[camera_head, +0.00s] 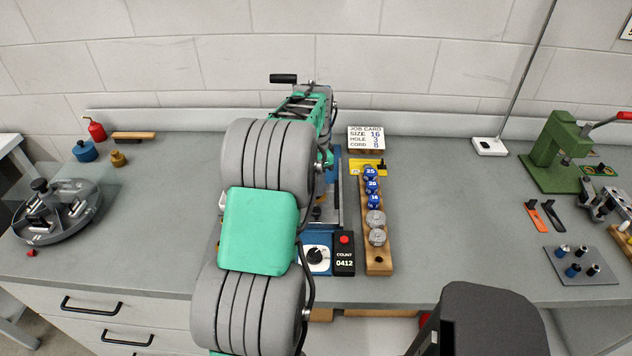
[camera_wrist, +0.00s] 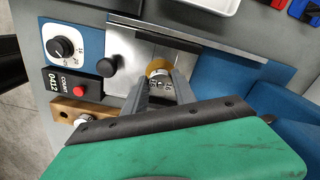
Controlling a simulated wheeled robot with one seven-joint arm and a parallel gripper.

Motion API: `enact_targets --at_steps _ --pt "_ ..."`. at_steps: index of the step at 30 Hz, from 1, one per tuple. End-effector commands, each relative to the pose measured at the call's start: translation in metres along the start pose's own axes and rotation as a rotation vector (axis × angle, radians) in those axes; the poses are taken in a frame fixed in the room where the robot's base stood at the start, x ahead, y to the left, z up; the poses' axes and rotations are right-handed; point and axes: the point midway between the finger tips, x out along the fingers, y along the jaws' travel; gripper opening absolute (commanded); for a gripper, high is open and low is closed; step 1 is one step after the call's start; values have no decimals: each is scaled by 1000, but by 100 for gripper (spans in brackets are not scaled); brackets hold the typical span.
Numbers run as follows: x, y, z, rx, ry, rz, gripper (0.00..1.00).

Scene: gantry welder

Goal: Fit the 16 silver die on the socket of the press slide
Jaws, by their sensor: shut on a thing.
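In the wrist view my gripper (camera_wrist: 161,93) is shut on a small silver die (camera_wrist: 160,83) with dark marks on its face, too small to read surely. A brass-coloured ring (camera_wrist: 157,67) shows right behind the die, at the bright metal part of the press (camera_wrist: 125,50). I cannot tell whether the die touches the ring or is seated in a socket. In the head view my arm hides my gripper, the held die and most of the blue press (camera_head: 320,236).
A wooden rack (camera_head: 379,266) right of the press holds blue dies (camera_head: 372,185) marked 25, 20 and 16, and silver ones (camera_head: 377,237). A counter (camera_head: 344,262) reads 0412. The job card (camera_head: 366,138) reads size 16. A green hand press (camera_head: 556,150) stands far right.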

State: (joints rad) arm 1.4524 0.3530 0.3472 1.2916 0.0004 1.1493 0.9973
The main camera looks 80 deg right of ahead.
Motion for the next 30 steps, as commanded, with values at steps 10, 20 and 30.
enact_targets --at_steps 10,20,30 --pt "8 0 0 0 0 0 0" --pt "16 0 0 0 0 -1 0" --pt "23 0 0 0 0 -1 0"
